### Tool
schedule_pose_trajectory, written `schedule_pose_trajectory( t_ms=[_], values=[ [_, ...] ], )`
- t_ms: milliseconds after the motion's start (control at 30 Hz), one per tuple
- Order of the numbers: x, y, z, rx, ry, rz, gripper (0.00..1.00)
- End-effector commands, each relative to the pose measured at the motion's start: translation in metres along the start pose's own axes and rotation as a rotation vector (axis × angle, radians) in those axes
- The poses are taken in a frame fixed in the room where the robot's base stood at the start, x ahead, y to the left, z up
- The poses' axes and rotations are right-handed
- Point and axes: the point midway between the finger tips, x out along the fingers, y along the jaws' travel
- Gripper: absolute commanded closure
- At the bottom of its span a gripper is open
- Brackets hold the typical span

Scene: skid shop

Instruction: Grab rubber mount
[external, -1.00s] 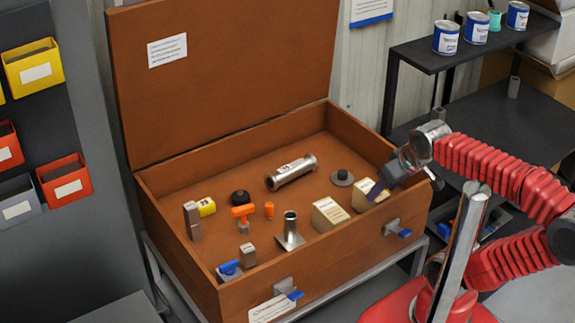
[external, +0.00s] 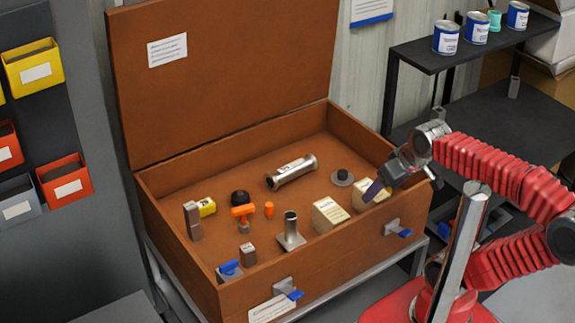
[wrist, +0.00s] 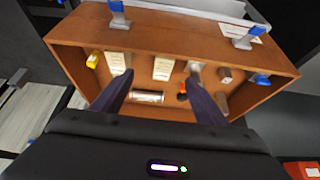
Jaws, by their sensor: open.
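Two dark round parts lie in the open brown crate, and I cannot tell for certain which is the rubber mount. One is a flanged disc with a black knob (external: 342,177) at the right of the crate floor, behind the cream boxes. The other is a black rounded part (external: 240,198) left of the middle, by an orange-handled piece. My gripper (external: 373,192) hangs over the crate's right front corner, beside the right cream box. In the wrist view its two dark fingers (wrist: 158,78) are spread with nothing held between them. The flanged disc is not clearly visible there.
The crate (external: 250,295) has a raised lid behind it and latches in front. Shelves with cans (external: 446,38) stand at right.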

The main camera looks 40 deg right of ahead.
Motion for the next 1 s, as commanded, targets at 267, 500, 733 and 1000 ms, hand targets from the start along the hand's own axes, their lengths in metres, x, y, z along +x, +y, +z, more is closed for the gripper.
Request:
schedule_pose_trajectory(
  t_ms=[267,500,733,1000],
  values=[
    [0.015,-0.017,-0.016,0.152,-0.069,-0.079,0.33],
    [0.037,-0.041,-0.042,0.382,-0.167,-0.182,0.33],
    [0.062,-0.06,-0.07,0.61,-0.262,-0.27,0.33],
    [0.097,-0.077,-0.106,0.886,-0.375,-0.36,0.33]
  ],
)
